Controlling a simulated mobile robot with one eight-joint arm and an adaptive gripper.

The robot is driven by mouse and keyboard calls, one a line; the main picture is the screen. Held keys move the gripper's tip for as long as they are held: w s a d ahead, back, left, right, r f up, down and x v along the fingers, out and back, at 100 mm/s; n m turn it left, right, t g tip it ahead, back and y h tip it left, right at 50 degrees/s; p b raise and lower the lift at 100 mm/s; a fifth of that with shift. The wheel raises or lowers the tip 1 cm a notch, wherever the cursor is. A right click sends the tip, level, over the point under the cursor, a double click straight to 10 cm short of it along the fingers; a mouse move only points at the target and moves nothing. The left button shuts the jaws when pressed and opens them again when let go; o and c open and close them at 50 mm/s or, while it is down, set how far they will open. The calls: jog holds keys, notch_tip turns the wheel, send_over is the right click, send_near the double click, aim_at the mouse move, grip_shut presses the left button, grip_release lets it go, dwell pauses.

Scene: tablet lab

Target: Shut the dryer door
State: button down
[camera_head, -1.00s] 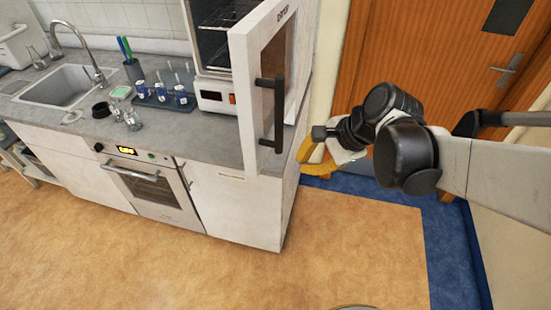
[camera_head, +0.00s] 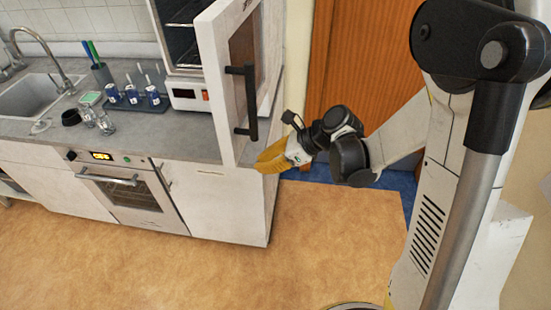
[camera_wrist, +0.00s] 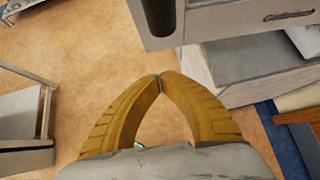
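The dryer (camera_head: 187,95) is a white cabinet on the counter with dark shelves inside. Its white door (camera_head: 212,85) stands open, swung out toward the camera, with a dark window and a black vertical handle (camera_head: 241,100). My gripper (camera_head: 262,163) has yellow fingers and is by the door's lower right edge, just below the handle. I cannot tell whether it touches the door. In the wrist view the fingertips (camera_wrist: 160,76) meet, with nothing visible between them. A pale panel edge and a dark shape lie ahead of them at the top.
The counter (camera_head: 130,135) holds a rack of blue-labelled bottles (camera_head: 135,98), glassware and a sink (camera_head: 35,95). An oven (camera_head: 125,190) is built in below. A wooden door (camera_head: 365,60) is behind my arm. The floor in front (camera_head: 200,270) is clear.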

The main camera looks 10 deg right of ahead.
jog(key=shift+w+a+f, duration=0.1)
jog(key=shift+w+a, duration=0.2)
jog(key=shift+a, duration=0.4)
jog(key=shift+w+a+f, duration=0.1)
jog(key=shift+w+a, duration=0.25)
jog(key=shift+a, duration=0.3)
jog(key=shift+w+a, duration=0.3)
jog(key=shift+a, duration=0.4)
jog(key=shift+a, duration=0.1)
